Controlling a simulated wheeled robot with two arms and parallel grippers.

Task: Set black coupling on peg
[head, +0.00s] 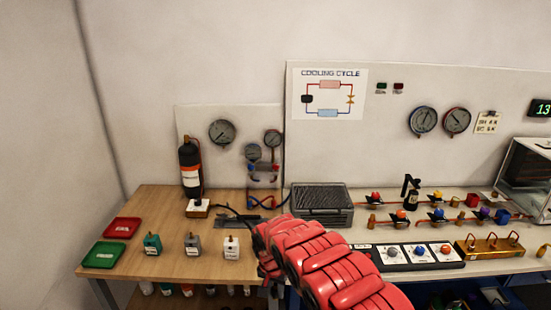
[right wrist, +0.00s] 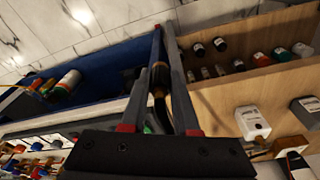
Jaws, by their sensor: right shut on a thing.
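In the right wrist view my right gripper (right wrist: 164,30) has its two grey fingers close together. Between them is a dark piece with a brass-coloured band, which I take as the black coupling (right wrist: 158,76). A black hose-like part runs from it toward the palm. In the head view my red right arm comes in from the lower right over the bench edge and hides the coupling and most of the gripper. Short brass posts (head: 371,221) stand on the right bench; I cannot tell which one is the peg. My left gripper is not in view.
White (head: 231,247), grey (head: 192,244) and green (head: 152,244) small boxes stand on the wooden bench (head: 160,205). Red (head: 121,228) and green (head: 104,255) trays lie at left. A grey ribbed unit (head: 321,202) and a switch panel (head: 413,256) lie right. Bottles (right wrist: 220,45) stand below.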

